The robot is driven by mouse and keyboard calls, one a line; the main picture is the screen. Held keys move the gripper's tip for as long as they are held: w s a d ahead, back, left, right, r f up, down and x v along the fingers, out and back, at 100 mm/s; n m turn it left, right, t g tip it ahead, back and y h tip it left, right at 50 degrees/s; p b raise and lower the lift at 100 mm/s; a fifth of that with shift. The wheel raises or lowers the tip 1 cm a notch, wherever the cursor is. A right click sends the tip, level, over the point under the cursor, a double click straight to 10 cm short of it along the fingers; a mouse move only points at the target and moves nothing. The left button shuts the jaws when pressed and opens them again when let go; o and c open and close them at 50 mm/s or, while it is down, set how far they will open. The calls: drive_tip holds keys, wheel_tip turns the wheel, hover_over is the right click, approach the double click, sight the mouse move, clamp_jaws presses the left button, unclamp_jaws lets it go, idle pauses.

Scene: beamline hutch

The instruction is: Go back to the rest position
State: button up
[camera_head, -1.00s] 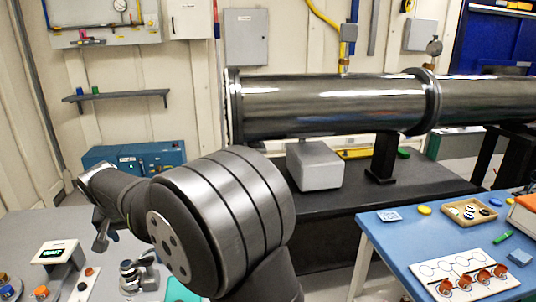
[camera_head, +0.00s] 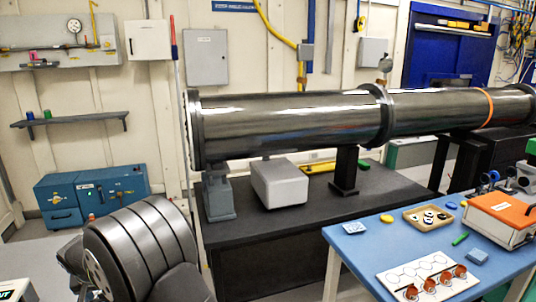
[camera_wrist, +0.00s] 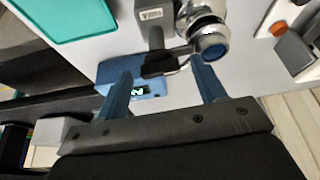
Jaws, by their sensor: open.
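My gripper (camera_wrist: 165,82) shows in the wrist view with its two blue-grey fingers spread apart and nothing held between them. Beyond the fingertips are a small blue device with a lit display (camera_wrist: 145,90), a dark grey tool with a black end (camera_wrist: 157,40) and a chrome cylinder with a blue end face (camera_wrist: 208,36). I cannot tell how far the fingers are from them. In the head view my arm fills the lower left, and the gripper is out of frame.
A blue table (camera_head: 350,252) at right carries a printed card with orange-brown pieces (camera_head: 428,272), a wooden tray (camera_head: 408,216) and an orange-lidded case (camera_head: 503,210). A long dark metal tube (camera_head: 280,125) spans the back above a black bench (camera_head: 290,225). A teal mat (camera_wrist: 65,15) lies at upper left in the wrist view.

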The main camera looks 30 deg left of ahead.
drive_tip(key=shift+r, duration=0.15)
drive_tip(key=v, duration=1.7)
drive_tip(key=x, duration=1.7)
drive_tip(key=shift+f, duration=0.25)
drive_tip(key=shift+d+r+n, duration=0.1)
drive_tip(key=shift+r+n, duration=0.05)
drive_tip(key=shift+n, duration=0.35)
drive_tip(key=shift+w+n+g+y, duration=0.15)
drive_tip(key=shift+n+g, duration=0.25)
drive_tip(key=shift+n, duration=0.55)
drive_tip(key=shift+w+n+g+y, duration=0.1)
drive_tip(key=shift+n+g+y, duration=0.25)
drive_tip(key=shift+n, duration=0.6)
drive_tip(key=shift+n+g, duration=0.75)
drive_tip(key=shift+n, duration=1.05)
drive_tip(key=n, duration=0.1)
drive_tip(key=n+g, duration=0.1)
drive_tip(key=n, duration=0.2)
drive_tip(key=shift+w+n+g, duration=0.25)
drive_tip(key=shift+n+g, duration=0.05)
drive_tip(key=shift+w+n+g+h, duration=0.1)
drive_tip(key=shift+n+g+h, duration=0.5)
drive_tip(key=shift+n, duration=1.2)
